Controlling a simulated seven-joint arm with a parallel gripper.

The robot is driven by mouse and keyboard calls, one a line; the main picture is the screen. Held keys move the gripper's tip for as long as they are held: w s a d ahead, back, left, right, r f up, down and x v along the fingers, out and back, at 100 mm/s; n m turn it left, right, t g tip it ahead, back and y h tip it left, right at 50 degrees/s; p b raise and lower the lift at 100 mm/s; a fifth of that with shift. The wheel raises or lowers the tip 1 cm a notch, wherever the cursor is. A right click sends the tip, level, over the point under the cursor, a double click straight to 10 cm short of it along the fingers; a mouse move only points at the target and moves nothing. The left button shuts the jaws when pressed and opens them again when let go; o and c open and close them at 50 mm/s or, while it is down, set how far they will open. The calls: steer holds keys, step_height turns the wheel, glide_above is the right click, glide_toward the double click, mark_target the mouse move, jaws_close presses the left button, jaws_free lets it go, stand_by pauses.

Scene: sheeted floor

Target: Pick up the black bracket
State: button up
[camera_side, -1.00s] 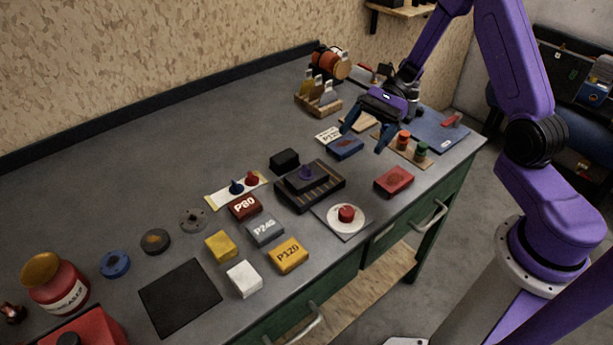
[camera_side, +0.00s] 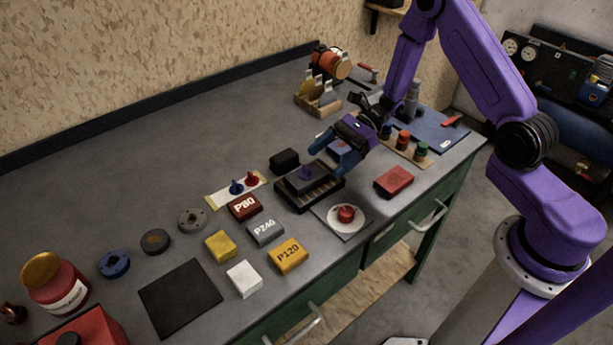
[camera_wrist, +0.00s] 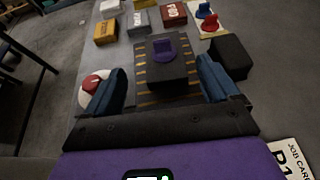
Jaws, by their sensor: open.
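No part plainly shows as a black bracket. A dark block (camera_side: 318,183) sits on a dark tray with brass stripes (camera_side: 290,204), and a small upright purple piece (camera_side: 306,172) stands on it. In the wrist view the purple piece (camera_wrist: 163,50) and dark block (camera_wrist: 170,72) lie ahead, between the fingers in the picture. A plain black block (camera_side: 284,160) stands beside the tray, and in the wrist view (camera_wrist: 230,56) it is at right. My gripper (camera_side: 328,160) is open and empty, with blue fingers, above the tray's far right side; the wrist view (camera_wrist: 160,72) shows both fingers.
A white disc with a red knob (camera_side: 346,214) lies in front of the tray. Red (camera_side: 394,181), grey (camera_side: 264,232) and orange (camera_side: 288,257) blocks stand nearby. Small jars (camera_side: 404,139) stand at right. The bench's back left is clear.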

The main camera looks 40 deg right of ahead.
mark_target(309, 172)
steer(key=shift+w+x, duration=0.1)
steer(key=shift+x, duration=1.5)
steer(key=shift+w+x, duration=0.15)
steer(key=shift+x, duration=1.45)
steer(key=c, duration=1.2)
steer(key=shift+r, duration=0.1)
